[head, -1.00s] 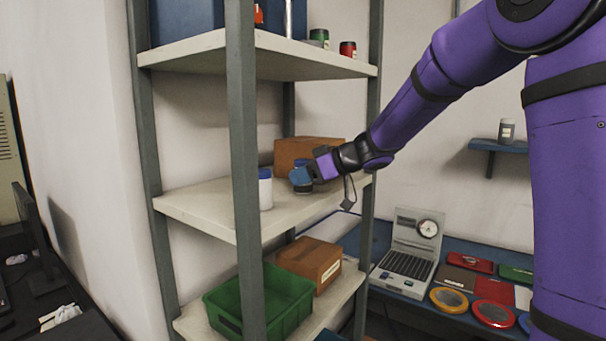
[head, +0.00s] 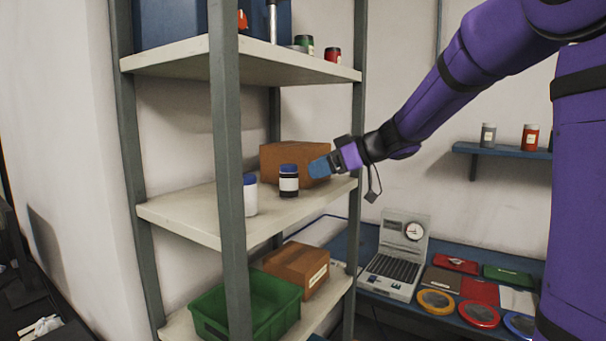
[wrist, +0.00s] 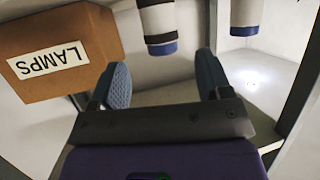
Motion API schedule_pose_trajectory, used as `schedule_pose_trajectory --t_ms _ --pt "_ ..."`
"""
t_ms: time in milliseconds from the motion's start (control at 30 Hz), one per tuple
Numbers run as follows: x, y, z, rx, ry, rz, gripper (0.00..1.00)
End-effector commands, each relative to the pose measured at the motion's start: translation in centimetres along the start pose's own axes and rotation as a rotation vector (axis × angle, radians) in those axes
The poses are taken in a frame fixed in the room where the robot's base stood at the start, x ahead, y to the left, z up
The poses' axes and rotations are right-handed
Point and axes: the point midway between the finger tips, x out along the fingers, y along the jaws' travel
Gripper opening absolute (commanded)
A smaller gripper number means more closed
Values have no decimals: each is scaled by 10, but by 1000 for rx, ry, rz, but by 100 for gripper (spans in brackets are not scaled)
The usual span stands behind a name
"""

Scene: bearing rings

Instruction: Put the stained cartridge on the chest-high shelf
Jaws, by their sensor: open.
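A dark jar-shaped cartridge (head: 288,184) with a blue cap and a white label stands upright on the middle shelf (head: 190,212); I take it as the stained one. It also shows in the wrist view (wrist: 158,22), beyond the fingertips and apart from them. My gripper (head: 319,167) is open and empty, just right of the cartridge. The wrist view shows its two blue fingers (wrist: 164,78) spread with nothing between them. A white jar with a blue cap (head: 250,196) stands left of the cartridge, partly behind the front post.
A cardboard box (head: 284,158), marked LAMPS in the wrist view (wrist: 60,50), sits behind the cartridge. The grey front post (head: 228,130) rises beside the white jar. A green crate (head: 275,310) and another box (head: 296,268) are on the lower shelf.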

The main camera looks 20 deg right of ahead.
Motion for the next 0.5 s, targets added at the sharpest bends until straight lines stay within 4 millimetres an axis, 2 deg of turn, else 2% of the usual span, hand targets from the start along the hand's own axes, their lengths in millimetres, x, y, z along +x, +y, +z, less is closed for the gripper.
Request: schedule_pose_trajectory --t_ms 133,367,500 --pt "-20 0 0 0 1 2 71" --pt "-30 -1 0 1 -1 -1 71" --pt "-32 -18 1 34 -40 -17 71"
